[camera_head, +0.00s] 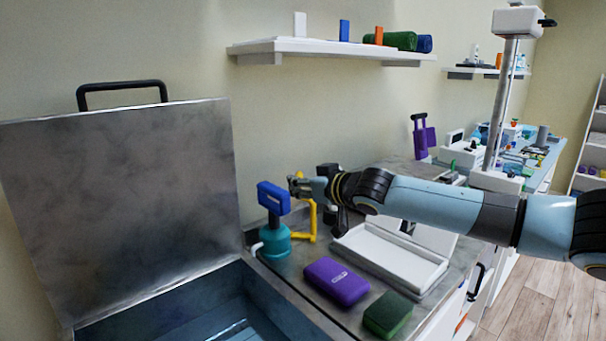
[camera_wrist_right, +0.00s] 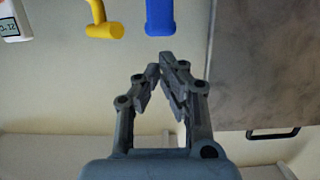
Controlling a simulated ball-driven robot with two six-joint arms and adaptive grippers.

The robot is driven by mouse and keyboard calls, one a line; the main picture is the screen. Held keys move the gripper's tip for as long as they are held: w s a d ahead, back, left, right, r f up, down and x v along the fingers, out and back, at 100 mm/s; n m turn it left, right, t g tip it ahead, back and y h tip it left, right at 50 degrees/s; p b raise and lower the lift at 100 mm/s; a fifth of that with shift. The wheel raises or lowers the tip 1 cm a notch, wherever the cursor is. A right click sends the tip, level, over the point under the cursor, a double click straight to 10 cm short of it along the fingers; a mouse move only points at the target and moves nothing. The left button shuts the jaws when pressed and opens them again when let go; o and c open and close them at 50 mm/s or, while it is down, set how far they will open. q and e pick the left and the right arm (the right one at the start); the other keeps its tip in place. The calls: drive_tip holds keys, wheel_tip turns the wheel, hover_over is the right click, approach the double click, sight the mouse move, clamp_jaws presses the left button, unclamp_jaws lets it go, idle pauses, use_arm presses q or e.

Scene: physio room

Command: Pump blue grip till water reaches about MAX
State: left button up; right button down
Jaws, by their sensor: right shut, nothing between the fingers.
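The blue grip (camera_head: 273,197) sits on top of the teal pump body (camera_head: 275,239) beside the tank. It also shows in the wrist view (camera_wrist_right: 160,16). My right gripper (camera_head: 297,187) is just right of the blue grip in the head view. In the wrist view its fingers (camera_wrist_right: 162,76) are together, empty, with the blue grip beyond the tips. I see no contact with the grip. The metal tank (camera_head: 262,306) stands open and shows bluish water (camera_head: 233,331) low in the picture. I cannot make out a MAX mark. My left gripper is out of view.
A yellow bent piece (camera_head: 311,222) stands right beside the pump. The raised metal lid (camera_head: 130,205) is at left. A purple block (camera_head: 337,281), a green block (camera_head: 388,314) and a white tray (camera_head: 392,256) lie on the counter. A wall shelf (camera_head: 330,48) hangs above.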

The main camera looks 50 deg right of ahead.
drive_tip(key=shift+p+v, duration=0.3)
drive_tip(key=shift+v, duration=0.6)
idle(1.4)
